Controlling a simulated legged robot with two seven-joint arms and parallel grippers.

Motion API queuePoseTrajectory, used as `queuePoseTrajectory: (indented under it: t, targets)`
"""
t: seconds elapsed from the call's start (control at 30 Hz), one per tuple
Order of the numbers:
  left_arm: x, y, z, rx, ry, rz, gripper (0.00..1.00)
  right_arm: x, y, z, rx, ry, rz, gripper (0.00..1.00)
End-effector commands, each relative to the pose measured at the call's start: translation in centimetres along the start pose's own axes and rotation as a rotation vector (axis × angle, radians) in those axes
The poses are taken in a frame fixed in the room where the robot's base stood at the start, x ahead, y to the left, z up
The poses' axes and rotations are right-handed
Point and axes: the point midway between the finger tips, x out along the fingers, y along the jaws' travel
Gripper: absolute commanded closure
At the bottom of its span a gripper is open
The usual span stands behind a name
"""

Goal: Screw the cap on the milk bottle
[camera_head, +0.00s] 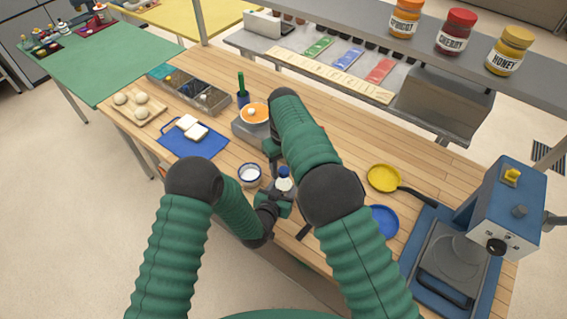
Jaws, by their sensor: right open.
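The milk bottle (283,184) stands upright near the front edge of the wooden table, small and partly hidden by my arms. A blue part (284,171) shows at its top and looks like the cap; I cannot tell whether it is seated on the neck. My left gripper (276,199) is at the lower part of the bottle, with green finger parts beside it; whether it is closed on the bottle is unclear. My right gripper (272,153) is open, pointing down just above and left of the bottle top, partly hidden by its own arm.
A white bowl (249,174) stands close left of the bottle. A blue board (180,146) with bread lies farther left. A yellow pan (383,178), a blue plate (383,221) and a blue press machine (505,205) are right. A jar shelf (385,40) hangs behind.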

Motion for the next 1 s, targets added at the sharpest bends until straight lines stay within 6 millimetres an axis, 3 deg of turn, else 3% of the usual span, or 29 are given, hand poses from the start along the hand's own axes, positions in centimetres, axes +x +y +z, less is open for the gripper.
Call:
queuePoseTrajectory:
  t: [0.07,0.43,0.8,0.83,1.0]
  targets:
    - [0.01,0.0,-0.06,0.0,0.001,0.0,1.0,-0.01,0.01,0.0,0.0,0.0,0.0,0.53]
    - [0.01,-0.01,-0.07,0.0,0.002,0.0,1.0,-0.03,0.03,0.0,0.0,0.0,0.0,1.0]
    - [0.01,-0.01,-0.06,0.0,0.001,0.0,1.0,-0.04,0.06,0.0,0.031,0.0,0.001,1.0]
    - [0.01,-0.01,-0.06,0.0,0.001,0.0,1.0,-0.04,0.06,0.0,0.031,0.0,0.001,0.67]
    - [0.01,-0.01,-0.06,0.0,0.001,0.0,1.0,-0.04,0.05,0.0,0.031,0.0,0.001,0.45]
